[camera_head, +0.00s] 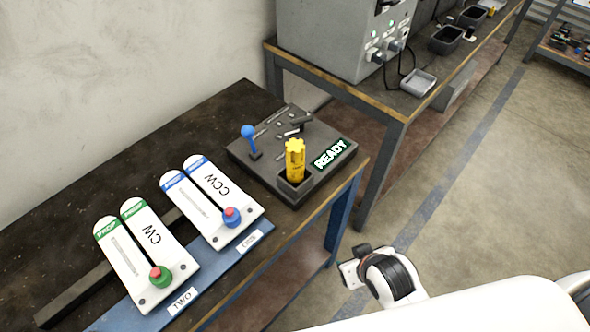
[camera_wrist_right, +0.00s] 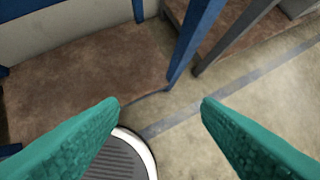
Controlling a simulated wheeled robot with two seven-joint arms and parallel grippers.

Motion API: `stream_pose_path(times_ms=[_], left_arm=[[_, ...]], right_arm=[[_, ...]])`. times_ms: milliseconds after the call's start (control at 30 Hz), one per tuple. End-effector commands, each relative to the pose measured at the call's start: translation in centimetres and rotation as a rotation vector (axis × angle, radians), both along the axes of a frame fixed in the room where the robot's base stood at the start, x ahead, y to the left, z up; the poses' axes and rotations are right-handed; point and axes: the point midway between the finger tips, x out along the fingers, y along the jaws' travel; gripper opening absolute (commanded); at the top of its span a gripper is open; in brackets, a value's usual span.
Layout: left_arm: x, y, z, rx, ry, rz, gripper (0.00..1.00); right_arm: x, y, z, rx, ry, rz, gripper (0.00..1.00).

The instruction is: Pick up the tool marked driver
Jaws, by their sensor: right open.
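A yellow tool (camera_head: 295,161) with a notched top stands upright in a small dark square holder (camera_head: 296,189) on the black board. No driver mark is readable on it. A blue-knobbed piece (camera_head: 249,141) stands on the same board. My right gripper (camera_head: 352,272) is beyond the front edge of the bench, lower right of the yellow tool and apart from it. In the right wrist view its two green fingers (camera_wrist_right: 160,103) are wide apart, with nothing between them. My left gripper is not in view.
A black board (camera_head: 265,168) bears a READY sign (camera_head: 331,153). White CW (camera_head: 147,255) and CCW (camera_head: 212,203) panels with knobs lie on the dark bench (camera_head: 130,172). A second bench with a grey cabinet (camera_head: 345,35) stands behind. The floor at right is clear.

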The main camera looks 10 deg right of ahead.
Motion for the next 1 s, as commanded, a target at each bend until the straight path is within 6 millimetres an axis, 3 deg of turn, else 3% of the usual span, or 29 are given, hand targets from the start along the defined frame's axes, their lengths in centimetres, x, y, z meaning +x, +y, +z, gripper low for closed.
stream_pose_path(times_ms=[33,100,300,533,767,1000], left_arm=[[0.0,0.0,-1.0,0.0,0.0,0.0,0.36],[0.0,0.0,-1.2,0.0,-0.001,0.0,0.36],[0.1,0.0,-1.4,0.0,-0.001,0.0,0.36],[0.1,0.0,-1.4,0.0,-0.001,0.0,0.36],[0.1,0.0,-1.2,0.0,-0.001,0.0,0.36],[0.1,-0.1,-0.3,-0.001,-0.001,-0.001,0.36]], right_arm=[[1.2,0.1,1.8,0.005,-0.107,-0.012,0.58],[2.8,0.5,4.3,0.017,-0.246,-0.024,0.58],[6.0,2.2,9.6,0.078,-0.581,-0.006,0.58],[7.3,5.9,14.9,0.201,-0.918,0.104,0.58],[7.6,7.9,17.1,0.27,-1.043,0.175,0.58],[11.4,8.9,17.3,0.27,-1.045,0.177,0.58]])
